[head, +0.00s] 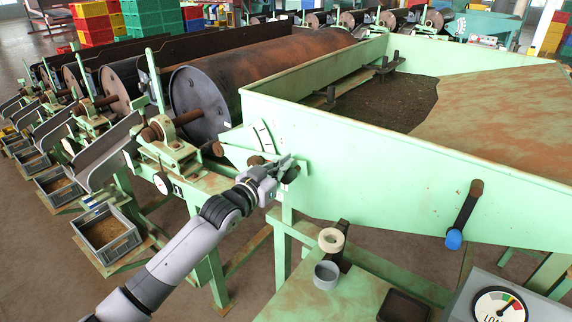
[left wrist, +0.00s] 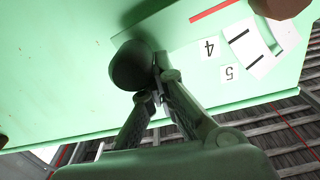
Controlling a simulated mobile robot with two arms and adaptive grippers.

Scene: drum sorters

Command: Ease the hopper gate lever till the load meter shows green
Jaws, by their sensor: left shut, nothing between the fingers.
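A lever with a dark round knob (head: 290,175) sits at the near left end of the green hopper (head: 345,150), below a white numbered scale (head: 262,134). My left gripper (head: 278,168) is shut and empty right beside this knob. In the left wrist view, the knob (left wrist: 130,66) is just left of the closed fingertips (left wrist: 156,92); I cannot tell if they touch. The scale (left wrist: 250,45) shows 4 and 5. The load meter (head: 498,306) is at the bottom right, partly cut off; its needle is too small to read surely. My right gripper is out of view.
A second lever with a blue grip (head: 454,239) hangs on the hopper's side. A large drum (head: 250,85) and grey bins (head: 107,234) are at the left.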

